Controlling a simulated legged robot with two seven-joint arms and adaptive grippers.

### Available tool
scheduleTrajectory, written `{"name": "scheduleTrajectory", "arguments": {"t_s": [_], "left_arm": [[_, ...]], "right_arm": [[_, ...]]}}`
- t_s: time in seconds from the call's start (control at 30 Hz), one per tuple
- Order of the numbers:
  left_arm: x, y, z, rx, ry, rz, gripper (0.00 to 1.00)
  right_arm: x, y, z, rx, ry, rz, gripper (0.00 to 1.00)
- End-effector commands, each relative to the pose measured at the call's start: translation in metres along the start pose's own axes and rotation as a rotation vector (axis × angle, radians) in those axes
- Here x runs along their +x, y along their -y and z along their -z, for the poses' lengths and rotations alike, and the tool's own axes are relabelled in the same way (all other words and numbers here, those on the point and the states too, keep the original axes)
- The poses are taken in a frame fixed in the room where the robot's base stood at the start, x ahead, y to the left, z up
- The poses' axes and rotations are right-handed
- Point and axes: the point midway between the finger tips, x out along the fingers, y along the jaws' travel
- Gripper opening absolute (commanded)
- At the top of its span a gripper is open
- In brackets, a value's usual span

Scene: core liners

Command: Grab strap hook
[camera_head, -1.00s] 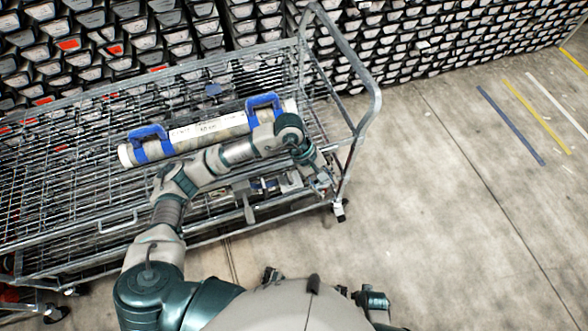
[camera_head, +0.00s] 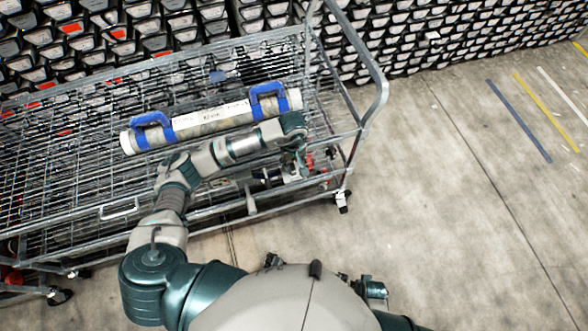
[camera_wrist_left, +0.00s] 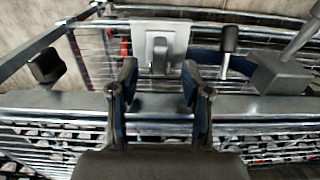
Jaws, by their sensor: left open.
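My left gripper (camera_head: 303,168) is at the front right corner of the wire cart in the head view, partly hidden by its own wrist. In the left wrist view the gripper (camera_wrist_left: 159,78) is open, its two dark fingers apart with nothing between the tips. Just beyond them is a pale plate (camera_wrist_left: 173,31) with a grey hook-like piece (camera_wrist_left: 160,57) on it, lined up with the gap. A blue strap-like band (camera_wrist_left: 207,58) runs to the right of the plate. I cannot tell whether the fingers touch the hook piece.
The wire cart (camera_head: 120,209) has metal rails and a raised end handle (camera_head: 375,75). A long tube with blue handles (camera_head: 215,118) lies on it. Black bins (camera_head: 450,30) line the wall behind. A black-handled lever (camera_wrist_left: 229,40) stands right of the plate.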

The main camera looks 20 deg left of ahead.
Motion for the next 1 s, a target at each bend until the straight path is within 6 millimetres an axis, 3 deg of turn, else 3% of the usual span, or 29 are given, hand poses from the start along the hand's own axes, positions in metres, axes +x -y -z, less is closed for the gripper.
{"name": "scheduleTrajectory", "arguments": {"t_s": [0.33, 0.63, 0.83, 1.0], "left_arm": [[0.047, -0.004, 0.004, -0.002, 0.003, 0.001, 0.48], [0.052, -0.004, 0.004, 0.000, 0.000, 0.000, 0.48], [0.052, -0.004, 0.004, -0.001, 0.001, 0.000, 0.00], [0.051, -0.004, 0.004, -0.001, 0.001, 0.000, 0.00]], "right_arm": [[-0.002, 0.001, 0.001, 0.000, 0.001, 0.001, 0.48], [-0.006, 0.001, 0.007, 0.001, -0.012, 0.002, 0.48], [-0.006, 0.001, 0.006, 0.001, -0.009, 0.001, 0.48], [-0.004, 0.001, 0.003, 0.001, -0.003, 0.001, 0.48]]}}
